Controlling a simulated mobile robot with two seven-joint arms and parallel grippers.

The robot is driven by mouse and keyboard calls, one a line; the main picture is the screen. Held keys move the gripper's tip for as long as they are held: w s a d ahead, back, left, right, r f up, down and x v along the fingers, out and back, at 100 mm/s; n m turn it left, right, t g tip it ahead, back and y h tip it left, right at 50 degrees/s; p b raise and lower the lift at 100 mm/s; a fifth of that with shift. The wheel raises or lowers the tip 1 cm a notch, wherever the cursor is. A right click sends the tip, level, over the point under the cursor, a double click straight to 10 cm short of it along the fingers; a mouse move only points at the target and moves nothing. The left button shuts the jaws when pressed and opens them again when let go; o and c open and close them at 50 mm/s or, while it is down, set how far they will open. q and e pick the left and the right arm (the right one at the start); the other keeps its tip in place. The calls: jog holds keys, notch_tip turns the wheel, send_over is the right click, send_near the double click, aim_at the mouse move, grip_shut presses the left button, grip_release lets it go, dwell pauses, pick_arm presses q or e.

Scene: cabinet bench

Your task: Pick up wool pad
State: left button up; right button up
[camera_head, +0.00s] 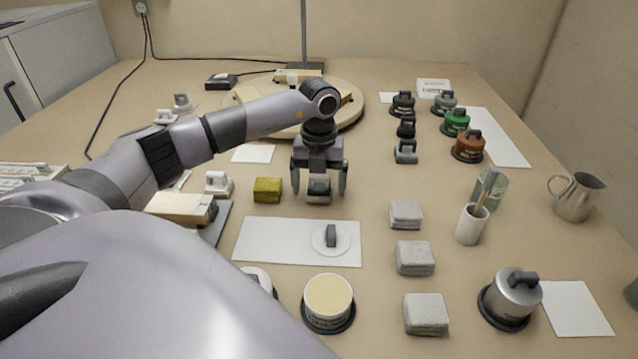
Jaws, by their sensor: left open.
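My left gripper (320,185) points down over the bench, with its two fingers apart. A small grey pad-like block (318,189) shows between the fingers, with space on both sides; I cannot tell whether it is the wool pad. Several pale grey, fuzzy-looking blocks lie in a column to the right: a far one (405,214), a middle one (414,258) and a near one (426,314). They could also be wool pads. A yellow-green sponge-like block (267,190) lies just left of the gripper. My right gripper is out of view.
A white sheet (290,242) with a round handled piece (331,240) lies in front of the gripper. A cream-topped tin (328,302) stands nearer. A white cup with brushes (472,224), a glass (492,189) and a metal pitcher (576,197) stand right. A round wooden board (352,112) lies behind.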

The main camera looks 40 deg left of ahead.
aim_at(319, 176)
pick_arm(q)
jog(key=c, duration=1.1)
jog(key=shift+c, duration=0.2)
notch_tip(319, 176, up, 20)
jog(key=p, duration=0.3)
jog(key=shift+p, duration=0.4)
jog(key=shift+o, duration=1)
jog(key=shift+c, duration=0.5)
